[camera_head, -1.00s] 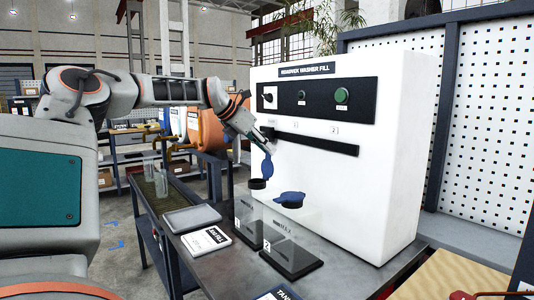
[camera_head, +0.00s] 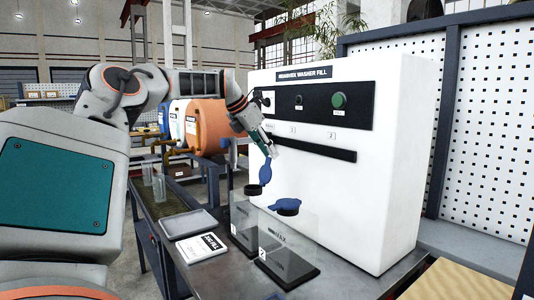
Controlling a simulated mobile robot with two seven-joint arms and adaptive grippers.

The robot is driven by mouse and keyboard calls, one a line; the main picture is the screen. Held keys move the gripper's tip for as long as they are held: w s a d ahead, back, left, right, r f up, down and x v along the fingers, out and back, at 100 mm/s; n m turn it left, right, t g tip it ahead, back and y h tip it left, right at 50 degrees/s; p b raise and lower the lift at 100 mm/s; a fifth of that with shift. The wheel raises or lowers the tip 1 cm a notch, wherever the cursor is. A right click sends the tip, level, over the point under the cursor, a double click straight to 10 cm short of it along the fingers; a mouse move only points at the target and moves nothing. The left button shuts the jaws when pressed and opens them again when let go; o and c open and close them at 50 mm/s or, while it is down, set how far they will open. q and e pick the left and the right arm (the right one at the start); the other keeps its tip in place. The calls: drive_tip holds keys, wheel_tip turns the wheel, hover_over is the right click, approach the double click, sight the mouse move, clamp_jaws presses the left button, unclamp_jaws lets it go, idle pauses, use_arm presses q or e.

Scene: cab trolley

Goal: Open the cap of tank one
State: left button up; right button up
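Two clear tanks with dark bases stand on the bench before the white washer-fill machine. Tank one (camera_head: 244,238) is at the left, and tank two (camera_head: 288,264) is nearer, at the right. The blue cap of tank one (camera_head: 265,172) stands upright, tilted up off the black filler neck (camera_head: 253,190). The blue cap of tank two (camera_head: 287,205) lies flat over its neck. My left gripper (camera_head: 270,150) is just above the raised cap, close to the machine's front. Its fingers are too small to judge, and so is any contact with the cap. My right gripper is out of view.
The white machine (camera_head: 395,150) with buttons and a dark bar rises right behind the tanks. A grey tray (camera_head: 188,223) and a white label card (camera_head: 201,247) lie left of them. Clear bottles (camera_head: 159,186) stand farther left. Bare bench (camera_head: 345,280) shows at the front right.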

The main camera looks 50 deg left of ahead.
use_arm(q)
drive_tip(key=shift+o, duration=0.5)
drive_tip(key=shift+d, duration=0.1)
drive_tip(key=shift+f, duration=0.1)
drive_tip(key=v, duration=1.2)
